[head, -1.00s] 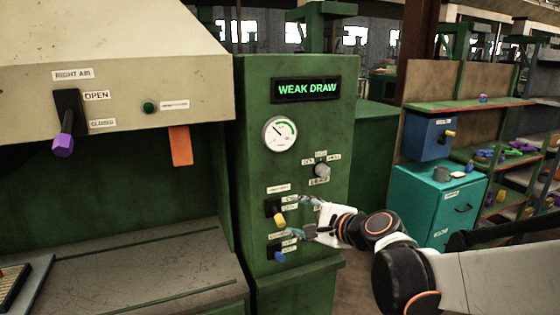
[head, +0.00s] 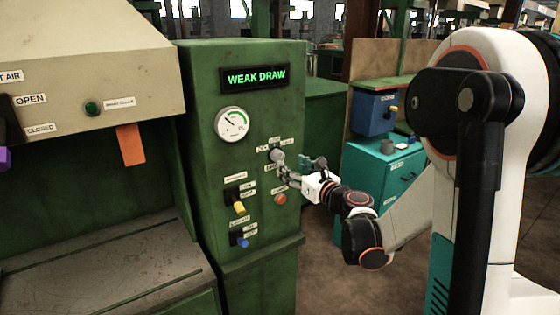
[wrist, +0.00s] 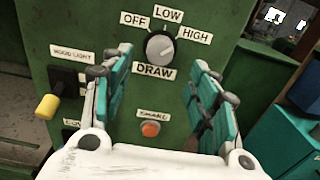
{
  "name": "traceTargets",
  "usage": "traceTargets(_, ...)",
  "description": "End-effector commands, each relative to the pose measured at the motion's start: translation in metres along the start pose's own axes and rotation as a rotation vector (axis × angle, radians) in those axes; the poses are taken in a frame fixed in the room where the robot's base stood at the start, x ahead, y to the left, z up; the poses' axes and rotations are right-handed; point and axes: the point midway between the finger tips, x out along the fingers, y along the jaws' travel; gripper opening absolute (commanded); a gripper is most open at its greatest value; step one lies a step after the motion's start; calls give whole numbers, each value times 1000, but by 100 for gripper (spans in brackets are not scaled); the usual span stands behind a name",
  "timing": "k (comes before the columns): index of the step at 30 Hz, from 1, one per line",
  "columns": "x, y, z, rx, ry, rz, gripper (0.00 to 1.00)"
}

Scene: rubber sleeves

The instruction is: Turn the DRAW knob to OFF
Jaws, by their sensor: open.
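The DRAW knob (wrist: 160,46) is a round grey dial on the green panel (wrist: 75,25), with OFF, LOW and HIGH labels around its upper side. I cannot tell for sure which label its mark points to. I cannot tell whether the fingertips touch the panel.
A display (head: 256,78) reads WEAK DRAW above a round gauge (head: 231,123). Below the knob are an orange button (wrist: 150,128), a yellow-handled switch (wrist: 48,106) and a blue-handled switch (head: 241,241). A teal cabinet (head: 375,175) stands to the right.

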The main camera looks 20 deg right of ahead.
Motion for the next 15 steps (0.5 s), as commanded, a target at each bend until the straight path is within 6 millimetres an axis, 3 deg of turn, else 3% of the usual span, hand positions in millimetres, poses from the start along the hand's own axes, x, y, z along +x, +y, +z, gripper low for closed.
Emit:
traceTargets(6,42,1,-1,-1,0,3,54)
traceTargets(15,71,1,0,-2,0,1,54)
